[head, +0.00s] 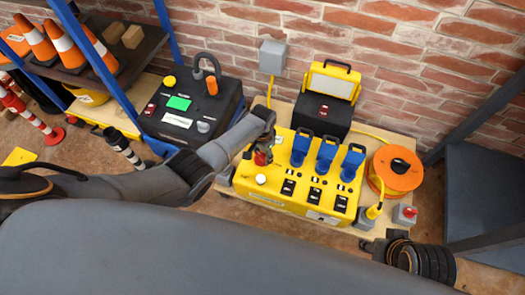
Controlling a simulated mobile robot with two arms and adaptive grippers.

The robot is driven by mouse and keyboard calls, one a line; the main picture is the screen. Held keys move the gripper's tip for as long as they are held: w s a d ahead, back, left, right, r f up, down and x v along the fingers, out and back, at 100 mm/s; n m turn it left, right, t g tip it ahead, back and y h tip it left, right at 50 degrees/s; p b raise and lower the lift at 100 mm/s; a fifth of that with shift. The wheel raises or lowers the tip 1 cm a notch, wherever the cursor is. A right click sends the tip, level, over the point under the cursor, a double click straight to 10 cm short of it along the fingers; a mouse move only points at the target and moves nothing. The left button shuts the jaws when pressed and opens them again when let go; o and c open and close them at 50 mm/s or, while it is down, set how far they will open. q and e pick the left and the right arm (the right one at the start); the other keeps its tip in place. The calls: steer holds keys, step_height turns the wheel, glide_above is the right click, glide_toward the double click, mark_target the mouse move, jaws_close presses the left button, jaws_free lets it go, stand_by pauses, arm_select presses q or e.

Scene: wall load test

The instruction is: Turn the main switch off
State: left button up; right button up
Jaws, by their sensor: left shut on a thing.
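A yellow distribution box (322,215) sits on the low wooden table. A red switch knob (260,158), seemingly the main switch, shows at the box's upper left and is mostly hidden by my left gripper. My left gripper (263,149) comes down over it from above and is shut on it. The knob's exact angle is hidden. A white round knob (261,179) is just below it. My right arm shows at the lower right, with its gripper (368,246) near the table's front edge; its fingers are too unclear to judge.
Three blue plugs (326,154) stand in the box, with black switches in front. A work light (328,97), an orange cable reel (397,169) and a small grey box with a red button (405,214) stand nearby. A black case (190,115) is at left.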

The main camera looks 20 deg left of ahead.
mark_target(262, 155)
arm_select(q)
steer(key=n, duration=0.2)
steer(key=shift+n+p, duration=0.35)
steer(key=shift+n, duration=0.05)
steer(key=shift+a+n+p, duration=0.1)
steer(key=shift+n+p, duration=0.2)
steer(key=shift+n, duration=1.3)
steer(key=o, duration=1.2)
steer(key=shift+c, duration=0.2)
steer(key=shift+r, duration=0.1)
steer(key=shift+w+r, duration=0.1)
steer(key=shift+r, duration=0.2)
step_height(262, 155, up, 11)
